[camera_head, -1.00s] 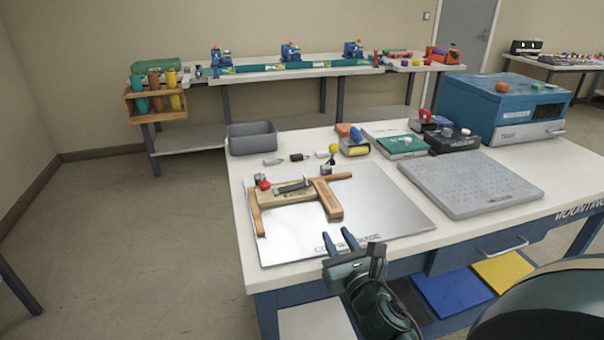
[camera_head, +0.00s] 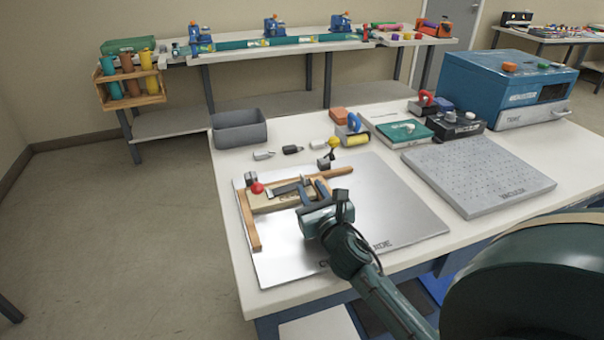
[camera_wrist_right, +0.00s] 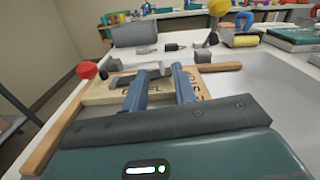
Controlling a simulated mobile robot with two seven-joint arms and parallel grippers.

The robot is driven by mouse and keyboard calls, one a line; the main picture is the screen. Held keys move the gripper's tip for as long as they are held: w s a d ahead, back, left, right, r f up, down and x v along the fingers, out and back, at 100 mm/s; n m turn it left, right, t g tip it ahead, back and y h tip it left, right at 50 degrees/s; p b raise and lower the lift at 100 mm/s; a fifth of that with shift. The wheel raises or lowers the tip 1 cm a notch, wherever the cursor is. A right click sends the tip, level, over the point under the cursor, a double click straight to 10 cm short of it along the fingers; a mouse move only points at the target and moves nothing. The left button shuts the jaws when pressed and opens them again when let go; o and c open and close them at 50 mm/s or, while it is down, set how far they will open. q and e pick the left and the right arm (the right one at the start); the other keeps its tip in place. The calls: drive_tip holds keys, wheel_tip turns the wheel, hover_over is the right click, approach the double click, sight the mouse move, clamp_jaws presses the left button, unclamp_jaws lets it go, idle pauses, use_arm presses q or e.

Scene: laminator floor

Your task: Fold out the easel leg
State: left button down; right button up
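The wooden easel (camera_head: 262,204) lies flat on a shiny metal plate (camera_head: 278,262). It has a lettered crosspiece, a long strip at the left, a strip reaching right, a grey metal bar and a red knob (camera_head: 257,187). It also shows in the right wrist view (camera_wrist_right: 102,97). My right gripper (camera_head: 314,184) is over the easel's right part, its two blue fingers apart; they also show in the right wrist view (camera_wrist_right: 160,70). Whether they touch the wood is unclear. The short wooden leg at the right is mostly hidden behind the gripper. My left gripper is out of view.
A grey bin (camera_head: 238,131) and small loose parts stand behind the plate. A perforated grey block (camera_head: 478,178) and a blue machine (camera_head: 505,90) are at the right. The plate's front is bare.

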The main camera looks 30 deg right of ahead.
sight(304, 178)
drive_tip(key=x, duration=0.6)
drive_tip(key=shift+w, duration=0.35)
clamp_jaws()
